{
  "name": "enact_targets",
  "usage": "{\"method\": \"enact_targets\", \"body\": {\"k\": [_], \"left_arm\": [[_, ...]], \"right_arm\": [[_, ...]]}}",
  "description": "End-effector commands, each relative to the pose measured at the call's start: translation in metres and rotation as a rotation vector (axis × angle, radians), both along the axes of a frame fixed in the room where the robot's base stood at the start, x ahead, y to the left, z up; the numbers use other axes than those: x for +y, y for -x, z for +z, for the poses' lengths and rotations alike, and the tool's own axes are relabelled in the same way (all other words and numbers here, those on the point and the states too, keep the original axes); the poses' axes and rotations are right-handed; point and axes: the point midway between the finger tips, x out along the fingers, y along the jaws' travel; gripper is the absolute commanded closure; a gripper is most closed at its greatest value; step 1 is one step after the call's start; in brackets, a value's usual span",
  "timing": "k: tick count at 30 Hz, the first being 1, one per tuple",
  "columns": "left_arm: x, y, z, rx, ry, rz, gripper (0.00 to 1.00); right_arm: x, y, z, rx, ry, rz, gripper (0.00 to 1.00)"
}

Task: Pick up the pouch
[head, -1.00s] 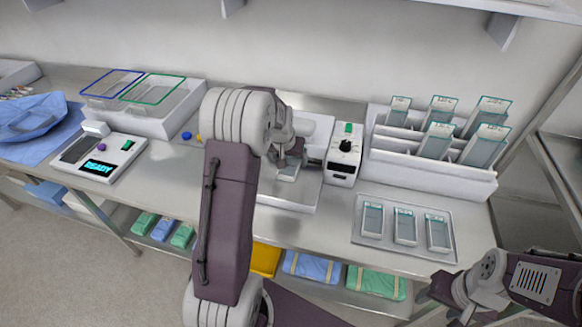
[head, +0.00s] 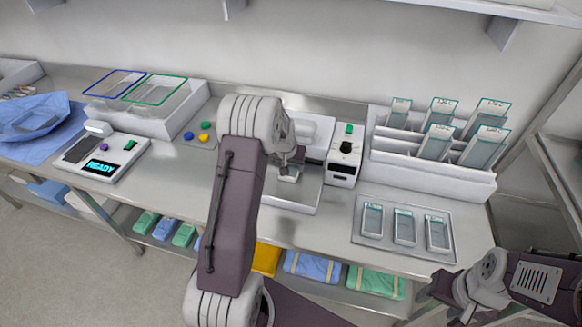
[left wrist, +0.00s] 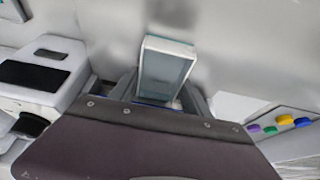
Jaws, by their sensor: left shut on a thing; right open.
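My left gripper (head: 291,165) is shut on a pouch (left wrist: 163,70). The pouch has a clear window and a pale teal-edged frame, and it sticks out beyond the fingers in the left wrist view. In the head view only a small pale piece of the pouch (head: 288,174) shows below the gripper, over the white sealer-like device (head: 307,192). I cannot tell whether the pouch touches the device. My right gripper (head: 447,300) is open at the lower right, in front of the bench edge, partly cut off by the picture edge.
A metal tray (head: 420,253) with three pouches lies right of the device. A white rack (head: 440,180) holds several pouches behind it. A control box (head: 343,165) stands beside the device. A READY unit (head: 115,160) and open bins (head: 180,122) are at left.

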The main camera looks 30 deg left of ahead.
Motion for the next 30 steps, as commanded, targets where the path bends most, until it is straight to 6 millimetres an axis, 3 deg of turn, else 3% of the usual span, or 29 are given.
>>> {"method": "enact_targets", "body": {"k": [7,21,30], "left_arm": [[-0.004,0.015,0.016,-0.003,-0.001,0.0,0.88],[-0.028,0.115,0.068,-0.004,-0.001,0.0,0.88],[-0.033,0.137,0.08,0.0,0.0,0.0,0.88]], "right_arm": [[0.0,0.0,-0.007,0.0,0.0,0.0,0.43],[0.0,0.0,-0.023,0.0,0.0,0.0,0.43],[0.0,0.0,-0.024,0.0,0.0,0.0,0.43]]}}
